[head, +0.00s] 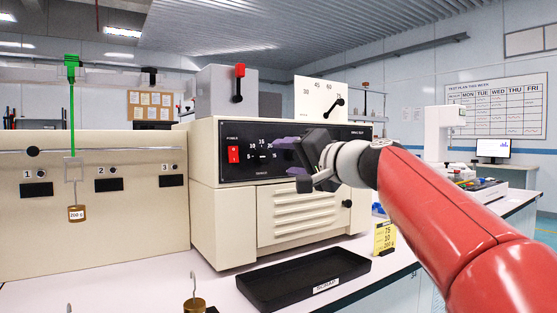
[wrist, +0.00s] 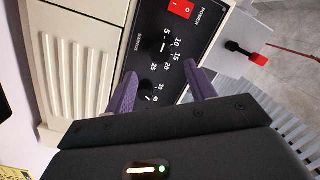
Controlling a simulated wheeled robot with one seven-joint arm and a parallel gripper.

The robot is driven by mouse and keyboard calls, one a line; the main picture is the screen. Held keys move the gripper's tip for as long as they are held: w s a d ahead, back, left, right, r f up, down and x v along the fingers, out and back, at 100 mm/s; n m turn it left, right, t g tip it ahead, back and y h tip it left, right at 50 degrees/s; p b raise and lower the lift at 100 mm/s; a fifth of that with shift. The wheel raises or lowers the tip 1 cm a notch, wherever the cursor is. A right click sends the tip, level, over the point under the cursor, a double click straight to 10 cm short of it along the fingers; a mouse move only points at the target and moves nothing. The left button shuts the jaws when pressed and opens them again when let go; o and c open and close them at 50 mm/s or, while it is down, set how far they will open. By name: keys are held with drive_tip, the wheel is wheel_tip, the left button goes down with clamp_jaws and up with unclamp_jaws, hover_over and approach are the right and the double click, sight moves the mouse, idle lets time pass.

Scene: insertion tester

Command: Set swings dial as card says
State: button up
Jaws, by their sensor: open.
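The dark control panel (head: 238,135) carries a small dial (head: 262,156) with numbers from 5 around it and a short white mark. The dial also shows in the wrist view (wrist: 165,47); I cannot tell for sure which number the mark indicates. A yellow card (head: 384,238) stands on the bench and reads 75, 10 and 200 g. My gripper (head: 284,157) is open and empty in front of the panel, right of the dial. In the wrist view its purple fingers (wrist: 162,80) are apart, over further small numbers on the panel, which they partly hide.
A red power switch (head: 233,155) is left of the dial. A black tray (head: 290,292) lies on the bench below. A 200 g brass weight (head: 77,213) hangs under a green arm at left. A box with a red-tipped lever (head: 239,71) sits on top.

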sight(267, 157)
drive_tip(key=p+x, duration=0.1)
drive_tip(key=x, duration=0.5)
drive_tip(key=shift+w+a+p, duration=0.2)
drive_tip(key=shift+a+p, duration=0.05)
drive_tip(key=shift+p, duration=0.05)
drive_tip(key=c, duration=1)
